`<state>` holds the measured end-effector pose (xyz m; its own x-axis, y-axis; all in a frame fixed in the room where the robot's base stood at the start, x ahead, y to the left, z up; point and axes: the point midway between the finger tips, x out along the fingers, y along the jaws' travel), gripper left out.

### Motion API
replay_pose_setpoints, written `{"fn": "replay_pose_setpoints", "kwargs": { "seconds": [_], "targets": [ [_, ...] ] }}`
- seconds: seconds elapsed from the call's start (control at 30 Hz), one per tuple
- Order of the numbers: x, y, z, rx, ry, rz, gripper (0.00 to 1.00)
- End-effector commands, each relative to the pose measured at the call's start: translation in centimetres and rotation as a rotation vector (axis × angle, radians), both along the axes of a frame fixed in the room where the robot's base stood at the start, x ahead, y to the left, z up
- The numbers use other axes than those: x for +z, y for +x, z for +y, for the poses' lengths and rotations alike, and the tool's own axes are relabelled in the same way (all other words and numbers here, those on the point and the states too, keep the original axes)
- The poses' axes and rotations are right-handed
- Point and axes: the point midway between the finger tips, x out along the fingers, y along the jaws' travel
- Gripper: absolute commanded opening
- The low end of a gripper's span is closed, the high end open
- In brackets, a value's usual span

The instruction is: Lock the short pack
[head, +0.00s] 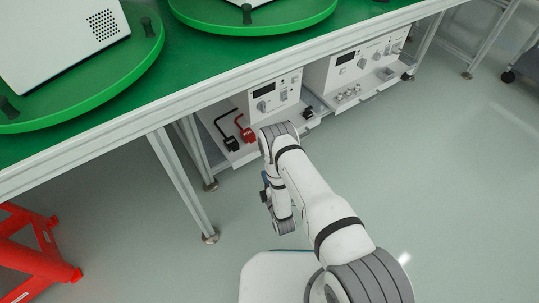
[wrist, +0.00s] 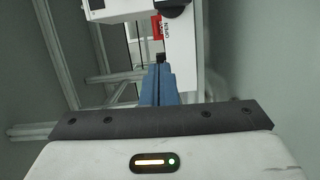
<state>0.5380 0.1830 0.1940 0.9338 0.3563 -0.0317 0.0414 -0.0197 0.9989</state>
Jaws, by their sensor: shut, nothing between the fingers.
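A white pack (head: 272,97) with a small dark display, a black knob and lower controls stands on a shelf under the green bench. It is the shorter-looking of two such units, but I cannot tell for sure which is the short pack. A white face with a black knob (wrist: 172,8) and small dark lettering shows at the top of the wrist view. My gripper (wrist: 158,84) has its blue fingers together with nothing between them. In the head view my gripper (head: 265,190) hangs in front of the bench, partly hidden by my arm.
A second white unit (head: 346,64) stands to the right under the bench. Black and red connectors with cables (head: 246,134) lie on the shelf at left. Green turntables (head: 90,85) carry white boxes above. A bench leg (head: 182,185) and red stand (head: 35,255) are at left.

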Motion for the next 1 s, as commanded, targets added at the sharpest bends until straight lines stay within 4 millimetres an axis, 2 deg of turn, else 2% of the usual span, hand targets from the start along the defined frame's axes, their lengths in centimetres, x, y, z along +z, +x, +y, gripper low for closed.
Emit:
{"fn": "replay_pose_setpoints", "kwargs": {
  "seconds": [0.03, 0.1, 0.23, 0.37, 0.7, 0.8, 1.0],
  "targets": [
    [-1.1, -0.7, -0.1, 0.004, -0.009, -0.015, 0.0],
    [-1.5, -1.3, -0.1, 0.006, -0.016, -0.032, 0.0],
    [-1.7, -0.8, 0.0, 0.004, -0.021, -0.046, 0.0],
    [-1.7, 1.2, 0.5, -0.001, -0.02, -0.047, 0.0],
    [-1.8, 8.1, 2.6, -0.008, -0.018, -0.045, 0.0],
    [-1.9, 9.1, 1.1, -0.015, -0.02, -0.04, 0.0],
    [-1.7, 10.2, -0.5, -0.013, -0.02, -0.04, 0.0]
  ]
}}
